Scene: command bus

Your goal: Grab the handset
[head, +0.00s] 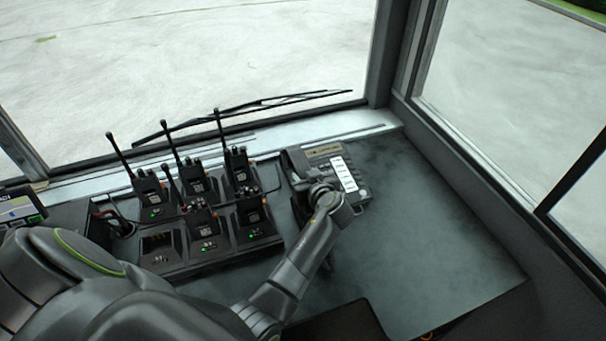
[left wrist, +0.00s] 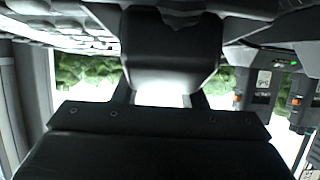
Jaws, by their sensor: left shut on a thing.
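A desk phone (head: 345,172) with a row of white key labels sits on the dark console, right of the radio chargers. Its dark handset (head: 294,164) shows at the phone's left side, partly hidden by my gripper. My left gripper (head: 317,189) is at that side of the phone, shut on the handset. Gripper and wrist cover the lower part of the handset, so I cannot tell whether it is clear of its cradle. In the left wrist view a large dark block (left wrist: 170,48) fills the middle. My right gripper is not in view.
Several two-way radios (head: 196,218) with upright antennas stand in a charger rack (head: 205,262) close left of my arm. A small screen (head: 20,212) is at the far left. Windows edge the console behind and right. The console top (head: 430,230) right of the phone is clear.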

